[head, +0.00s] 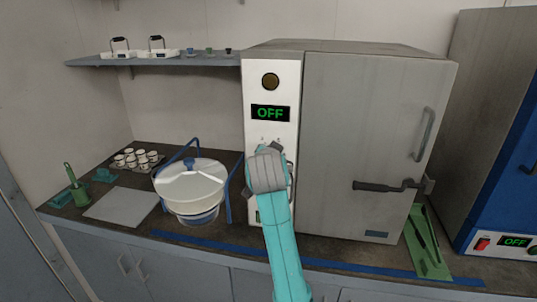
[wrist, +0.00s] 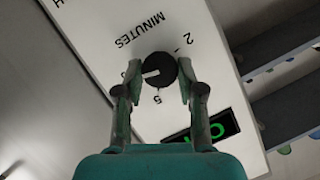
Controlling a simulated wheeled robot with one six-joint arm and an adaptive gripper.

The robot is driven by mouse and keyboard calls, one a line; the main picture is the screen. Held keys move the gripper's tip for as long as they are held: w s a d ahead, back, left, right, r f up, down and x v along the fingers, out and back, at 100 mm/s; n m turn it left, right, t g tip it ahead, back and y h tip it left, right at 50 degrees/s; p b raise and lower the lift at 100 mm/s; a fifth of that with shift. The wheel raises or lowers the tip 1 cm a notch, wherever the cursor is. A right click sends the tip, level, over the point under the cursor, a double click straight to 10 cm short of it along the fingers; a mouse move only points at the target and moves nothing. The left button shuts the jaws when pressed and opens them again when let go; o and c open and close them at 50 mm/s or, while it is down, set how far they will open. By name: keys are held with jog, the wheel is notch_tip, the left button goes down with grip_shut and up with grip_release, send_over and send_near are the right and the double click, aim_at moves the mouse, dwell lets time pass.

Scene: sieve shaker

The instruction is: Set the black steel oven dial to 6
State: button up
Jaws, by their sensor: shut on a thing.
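The black dial (wrist: 160,70) sits on a white panel (wrist: 110,30) in the wrist view, under the word MINUTES, which appears upside down. Its white pointer mark faces left, toward a number partly covered by a finger. A 5 shows below the dial and a 2 at upper right. My gripper (wrist: 158,76) has a finger on each side of the dial, shut on it. In the head view my gripper (head: 267,168) is at the white front panel of the grey oven (head: 350,140) and hides the dial. The oven display (head: 270,113) reads OFF in green.
A white sieve bowl on a blue stand (head: 190,185) is just left of my arm. The oven's door latch (head: 385,187) is at right. A blue unit (head: 505,210) with its own OFF display stands far right. A green tray (head: 428,245) lies between them.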

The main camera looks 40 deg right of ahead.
jog(key=shift+f, duration=0.15)
dwell(0.4)
jog(key=o, duration=1.1)
jog(key=shift+o, duration=0.2)
jog(key=v, duration=1.2)
